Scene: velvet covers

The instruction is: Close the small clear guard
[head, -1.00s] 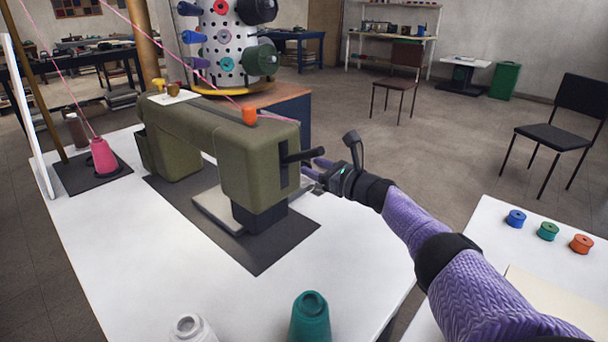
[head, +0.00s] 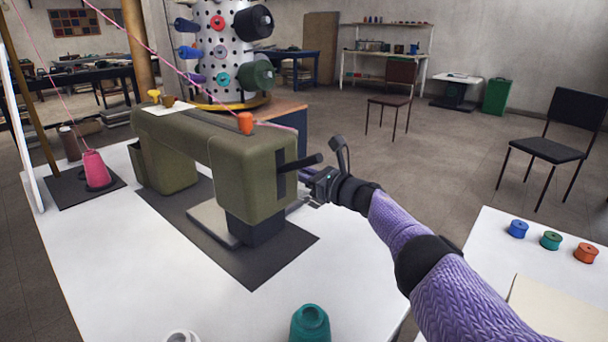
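An olive green sewing machine (head: 235,165) stands on a dark mat (head: 180,222) on the white table (head: 95,270). A dark lever (head: 303,162) sticks out from its near right end. My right gripper (head: 303,188) is at that end, just below the lever, its fingers pointing left toward the machine. The fingertips are partly hidden and small, so I cannot tell whether they are open or touch anything. I cannot make out the small clear guard in this view. My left gripper is not in view.
A teal thread cone (head: 310,324) and a white cone (head: 181,336) stand at the table's front. A pink cone (head: 96,170) is at the left, with thread running up. A side table at right holds blue (head: 518,229), green (head: 551,240) and orange (head: 586,252) spools.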

